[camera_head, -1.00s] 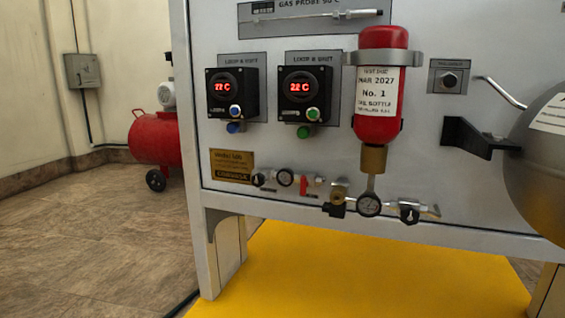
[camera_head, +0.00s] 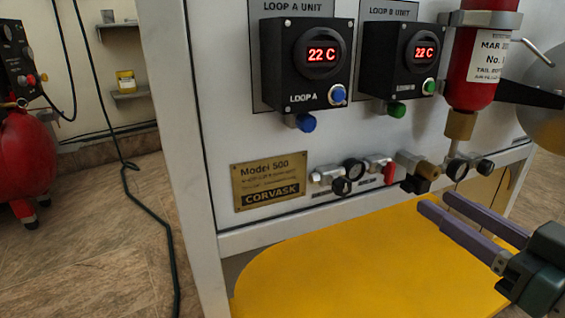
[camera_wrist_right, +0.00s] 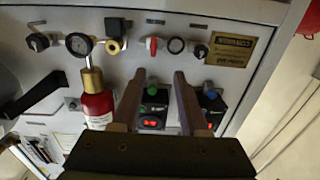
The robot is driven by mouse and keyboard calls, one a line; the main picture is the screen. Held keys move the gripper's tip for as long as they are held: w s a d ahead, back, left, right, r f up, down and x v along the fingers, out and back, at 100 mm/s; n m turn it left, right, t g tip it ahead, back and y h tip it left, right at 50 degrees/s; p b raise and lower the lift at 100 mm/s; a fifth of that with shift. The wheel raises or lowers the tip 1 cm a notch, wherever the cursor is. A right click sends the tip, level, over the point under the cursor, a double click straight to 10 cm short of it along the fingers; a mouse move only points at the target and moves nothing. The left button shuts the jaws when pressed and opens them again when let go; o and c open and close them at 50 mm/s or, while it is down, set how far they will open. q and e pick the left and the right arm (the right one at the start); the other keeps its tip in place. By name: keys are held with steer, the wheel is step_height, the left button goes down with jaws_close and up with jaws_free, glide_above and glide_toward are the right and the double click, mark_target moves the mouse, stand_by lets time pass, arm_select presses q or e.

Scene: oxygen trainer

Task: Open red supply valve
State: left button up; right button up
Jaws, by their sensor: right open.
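The red supply valve is a small red lever (camera_head: 390,172) on the pipework low on the white panel, just left of a brass fitting. In the head view it points downward. It also shows in the right wrist view as a red handle (camera_wrist_right: 152,46), beyond the fingertips. My right gripper (camera_head: 436,201) is open and empty, below and to the right of the lever, apart from it. Its two fingers (camera_wrist_right: 159,75) reach toward the panel in the wrist view, spread apart. My left gripper is not in view.
Black gauges (camera_head: 354,169) and brass fittings (camera_head: 418,165) crowd the pipe beside the lever. The red bottle (camera_head: 474,68) hangs above right. The Loop A unit (camera_head: 306,64) and Loop B unit (camera_head: 398,58) sit above.

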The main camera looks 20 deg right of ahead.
mark_target(394, 166)
steer(key=w+b, duration=0.1)
steer(key=w, duration=0.2)
steer(key=w+b, duration=0.4)
steer(key=w, duration=0.1)
steer(key=shift+w+d, duration=0.3)
steer(key=shift+w+r, duration=0.15)
steer(key=shift+w, duration=0.3)
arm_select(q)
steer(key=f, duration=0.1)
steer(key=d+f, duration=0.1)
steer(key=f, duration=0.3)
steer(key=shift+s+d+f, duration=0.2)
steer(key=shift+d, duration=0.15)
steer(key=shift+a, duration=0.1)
arm_select(e)
steer(key=shift+c, duration=1.3)
jaws_close()
